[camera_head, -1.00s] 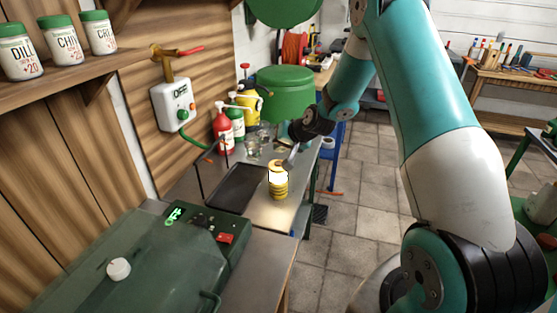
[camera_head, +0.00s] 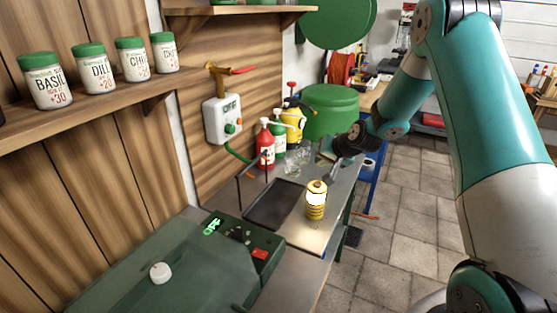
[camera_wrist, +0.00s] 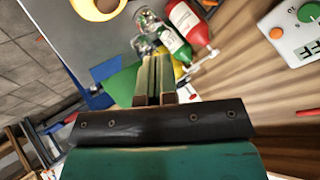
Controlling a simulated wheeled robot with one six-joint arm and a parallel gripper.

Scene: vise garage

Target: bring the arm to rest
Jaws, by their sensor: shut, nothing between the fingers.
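My gripper (camera_wrist: 155,80) is shut and empty in the wrist view, its two fingers side by side. In the head view my gripper (camera_head: 329,174) is small and partly hidden, close above and right of a yellow ribbed jar (camera_head: 316,206) with a pale band. The jar stands upright on the metal bench (camera_head: 310,236). In the wrist view the jar (camera_wrist: 97,8) is cut off by the top edge, apart from the fingers. My arm reaches in from the right of the head view, bent at the elbow.
A dark tray (camera_head: 273,204) lies left of the jar. Red (camera_head: 265,148) and green bottles and clear glasses (camera_head: 297,160) stand behind. A green machine (camera_head: 170,275) is in front. A shelf with labelled jars (camera_head: 99,72) is at left. Floor (camera_head: 410,200) is open at right.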

